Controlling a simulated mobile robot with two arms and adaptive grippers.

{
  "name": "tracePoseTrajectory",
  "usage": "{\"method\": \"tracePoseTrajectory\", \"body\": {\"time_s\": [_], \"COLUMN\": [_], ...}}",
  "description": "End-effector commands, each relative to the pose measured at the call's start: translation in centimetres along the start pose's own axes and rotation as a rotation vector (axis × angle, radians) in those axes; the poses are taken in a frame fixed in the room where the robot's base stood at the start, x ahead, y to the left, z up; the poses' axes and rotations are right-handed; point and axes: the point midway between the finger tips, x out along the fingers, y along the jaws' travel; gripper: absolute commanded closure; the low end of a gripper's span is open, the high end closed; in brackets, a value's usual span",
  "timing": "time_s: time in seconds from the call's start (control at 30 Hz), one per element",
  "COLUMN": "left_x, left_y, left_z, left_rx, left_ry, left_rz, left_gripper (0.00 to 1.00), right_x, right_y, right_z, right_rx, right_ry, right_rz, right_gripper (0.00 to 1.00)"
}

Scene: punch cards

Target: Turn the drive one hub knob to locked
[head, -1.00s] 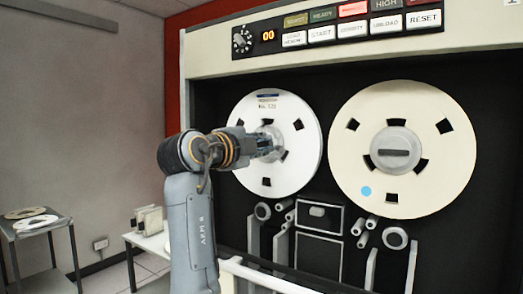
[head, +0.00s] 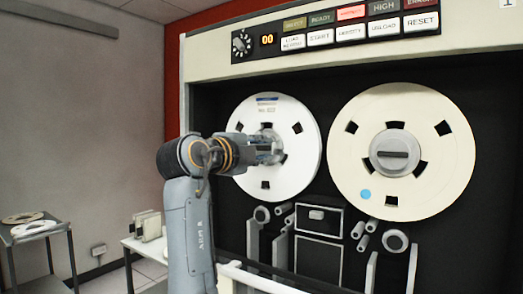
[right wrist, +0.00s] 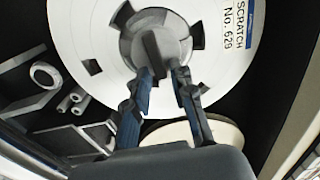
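The tape drive (head: 215,60) carries two reels. Its left, white reel (head: 265,105) has a blue-edged label reading No. 629. My right gripper (head: 276,151) is at this reel's hub and hides most of it. In the right wrist view the grey hub knob (right wrist: 156,46) has a raised bar, which runs roughly upright there. The fingers (right wrist: 163,72) are apart, one on each side of the bar's near end, with no clear grip on it. The right, cream reel (head: 345,170) has a grey hub with a horizontal bar (head: 392,154). My left gripper is out of view.
A button panel (head: 335,30) with a lit red lamp is above the reels. Rollers and guide posts (head: 365,226) are below them. A pale rail (head: 262,282) crosses in front. A small table with loose reels (head: 33,227) is far left.

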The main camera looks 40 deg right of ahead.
Motion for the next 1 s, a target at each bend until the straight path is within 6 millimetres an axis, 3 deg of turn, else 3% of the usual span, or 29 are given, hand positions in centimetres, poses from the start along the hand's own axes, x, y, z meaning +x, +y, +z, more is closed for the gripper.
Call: {"method": "tracePoseTrajectory", "body": {"time_s": [0.37, 0.73, 1.0], "left_x": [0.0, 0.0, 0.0], "left_y": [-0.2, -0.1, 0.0], "left_z": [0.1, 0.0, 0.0], "left_rx": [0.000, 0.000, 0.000], "left_ry": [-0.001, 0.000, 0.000], "left_rz": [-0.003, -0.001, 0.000], "left_gripper": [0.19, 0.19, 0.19], "right_x": [-0.4, -6.0, -7.5], "right_y": [-0.1, 0.0, 0.0], "right_z": [0.0, 0.1, 0.0], "right_rx": [0.000, 0.000, -0.001], "right_ry": [-0.001, -0.002, 0.000], "right_rz": [-0.002, -0.002, -0.001], "right_gripper": [0.65, 0.65, 0.65]}}
